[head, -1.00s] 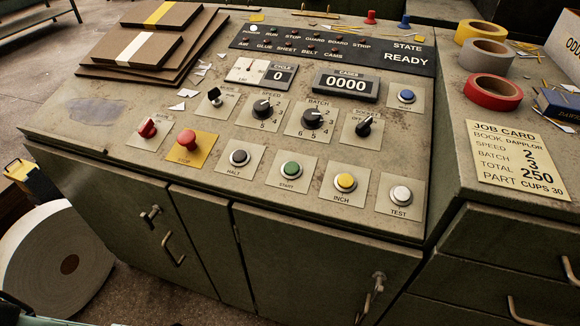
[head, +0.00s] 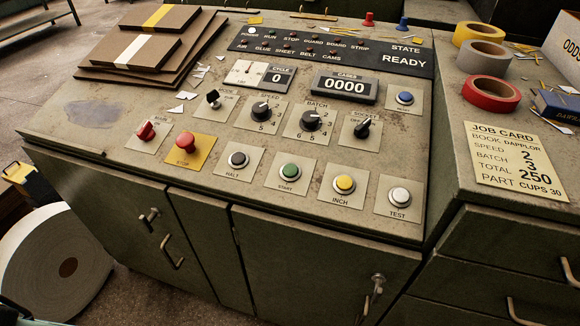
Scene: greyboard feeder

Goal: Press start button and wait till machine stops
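The green start button (head: 290,172) sits on its pale square plate in the lower row of the console panel (head: 130,110), between the halt button (head: 238,160) and the yellow inch button (head: 344,184). The state display (head: 404,62) reads READY. The cycle counter (head: 279,78) shows 0 and the cases counter (head: 346,87) shows 0000. A red stop button (head: 185,142) stands on a yellow plate to the left.
A job card (head: 515,160) lies on the right cabinet. Tape rolls (head: 491,93) stand behind it. Brown boards (head: 150,45) are stacked at the back left. A large white roll (head: 50,265) is on the floor at the left. The space above the lower buttons is clear.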

